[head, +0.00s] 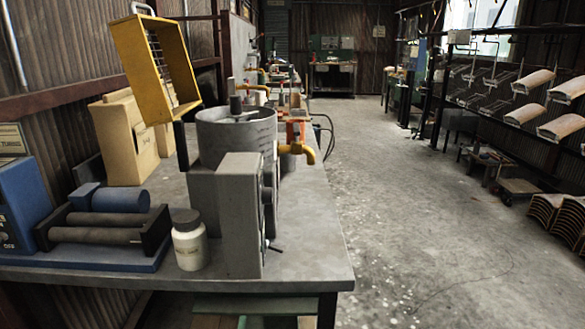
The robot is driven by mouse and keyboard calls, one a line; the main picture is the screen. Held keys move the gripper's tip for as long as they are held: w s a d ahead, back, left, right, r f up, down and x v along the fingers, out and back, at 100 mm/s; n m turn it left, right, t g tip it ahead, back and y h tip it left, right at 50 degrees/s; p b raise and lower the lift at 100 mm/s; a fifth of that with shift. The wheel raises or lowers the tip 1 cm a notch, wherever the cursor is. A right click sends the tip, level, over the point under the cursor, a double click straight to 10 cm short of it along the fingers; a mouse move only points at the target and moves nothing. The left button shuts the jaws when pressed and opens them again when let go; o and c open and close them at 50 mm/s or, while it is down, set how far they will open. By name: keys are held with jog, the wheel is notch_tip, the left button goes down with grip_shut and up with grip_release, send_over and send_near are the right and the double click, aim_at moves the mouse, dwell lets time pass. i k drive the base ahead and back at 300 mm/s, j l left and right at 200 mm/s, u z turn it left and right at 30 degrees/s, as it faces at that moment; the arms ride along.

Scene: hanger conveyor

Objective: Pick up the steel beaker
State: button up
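A wide grey metal vessel (232,137) stands on the workbench near the middle of the head view. It is round and open-topped, with a dark-topped upright piece at its rim. It may be the steel beaker, but I cannot tell whether it is a loose beaker or part of the apparatus. A grey box with knobs (240,215) stands in front and hides its lower part. No other clear steel beaker shows. My gripper is not in view.
The bench (310,270) also holds a white dark-lidded jar (190,246), a roller device (100,225), a beige box (118,140), a tilted yellow frame (140,65) and a brass-coloured tap (305,151). Open concrete floor (420,200) lies to the right, before racks of curved pieces (535,82).

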aim_at(288, 162)
jog(key=i+l+z, duration=0.3)
jog(key=z, duration=0.15)
jog(key=i+l+z, duration=0.25)
jog(key=z, duration=0.15)
jog(key=i+l+u, duration=0.1)
jog(key=i, duration=0.3)
jog(key=i+l, duration=0.3)
jog(key=i+l+u, duration=0.15)
jog(key=i, duration=0.3)
jog(key=i+l+u, duration=0.2)
jog(key=u, duration=0.2)
jog(key=i+l+u, duration=0.2)
jog(key=u, duration=0.15)
jog(key=i+l+u, duration=0.15)
jog(key=l+u, duration=0.25)
jog(key=i+j+u, duration=0.2)
jog(key=i+j, duration=0.2)
